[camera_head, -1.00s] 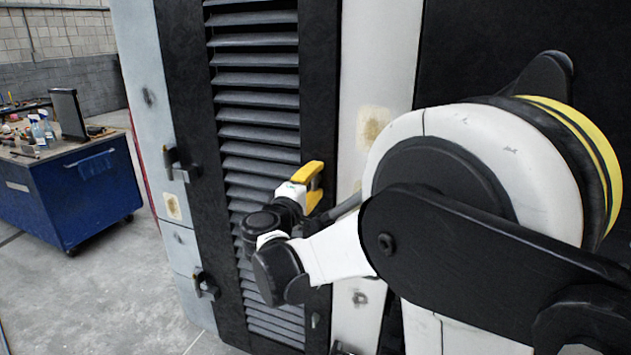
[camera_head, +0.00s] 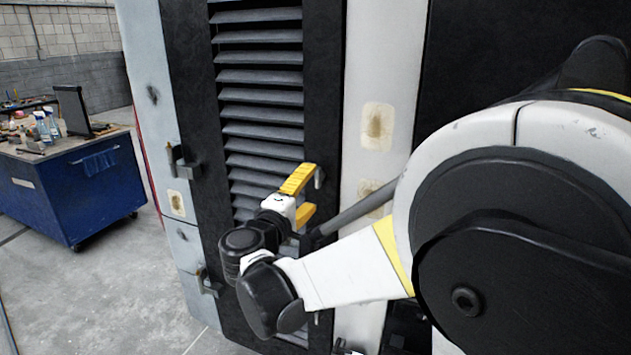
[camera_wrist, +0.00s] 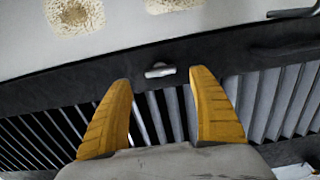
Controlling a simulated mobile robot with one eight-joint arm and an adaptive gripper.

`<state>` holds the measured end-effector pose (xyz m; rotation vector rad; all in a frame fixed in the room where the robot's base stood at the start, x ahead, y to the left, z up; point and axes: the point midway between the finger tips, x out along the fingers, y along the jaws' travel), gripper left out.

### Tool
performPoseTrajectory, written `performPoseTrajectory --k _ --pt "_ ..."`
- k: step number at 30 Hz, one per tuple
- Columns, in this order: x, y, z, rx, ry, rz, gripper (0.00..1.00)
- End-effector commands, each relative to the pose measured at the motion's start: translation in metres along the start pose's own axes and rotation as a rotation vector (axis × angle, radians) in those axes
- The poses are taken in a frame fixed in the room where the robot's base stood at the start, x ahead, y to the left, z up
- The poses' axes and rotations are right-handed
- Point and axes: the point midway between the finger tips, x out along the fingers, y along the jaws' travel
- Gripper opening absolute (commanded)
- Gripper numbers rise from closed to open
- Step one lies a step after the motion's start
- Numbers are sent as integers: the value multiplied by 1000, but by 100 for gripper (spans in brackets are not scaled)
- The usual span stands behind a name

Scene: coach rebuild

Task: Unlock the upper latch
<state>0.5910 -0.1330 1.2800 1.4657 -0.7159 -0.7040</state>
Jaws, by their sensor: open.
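The upper latch (camera_head: 319,177) is a small grey handle on the black frame at the right edge of the louvred door (camera_head: 262,75). In the wrist view the latch (camera_wrist: 160,70) lies flat on the black strip, centred just beyond and between my fingertips. My gripper (camera_head: 311,189) has yellow fingers. It is open and empty, close in front of the latch. In the wrist view my gripper (camera_wrist: 161,77) has one finger on each side of the latch's line. I cannot tell whether a finger touches it. A lower small latch (camera_head: 316,317) shows partly below my arm.
Dark hinge brackets (camera_head: 181,163) stick out on the door's left side. A pale panel (camera_head: 377,90) with stained patches stands right of the door. A blue workbench (camera_head: 75,190) with bottles and tools stands at the left. The grey floor (camera_head: 120,290) between is clear.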

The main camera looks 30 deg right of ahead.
Motion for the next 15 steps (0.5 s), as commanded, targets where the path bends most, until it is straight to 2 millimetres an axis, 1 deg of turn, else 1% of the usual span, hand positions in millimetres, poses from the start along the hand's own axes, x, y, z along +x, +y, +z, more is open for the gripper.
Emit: performPoseTrajectory --k 1,3,6,10,15 --pt "-12 0 -2 0 5 0 71" --pt "-26 0 -1 0 4 0 71" --pt "-41 0 -1 0 3 0 71" --pt "-51 0 0 0 1 0 71" --pt "-54 0 0 0 0 0 71"
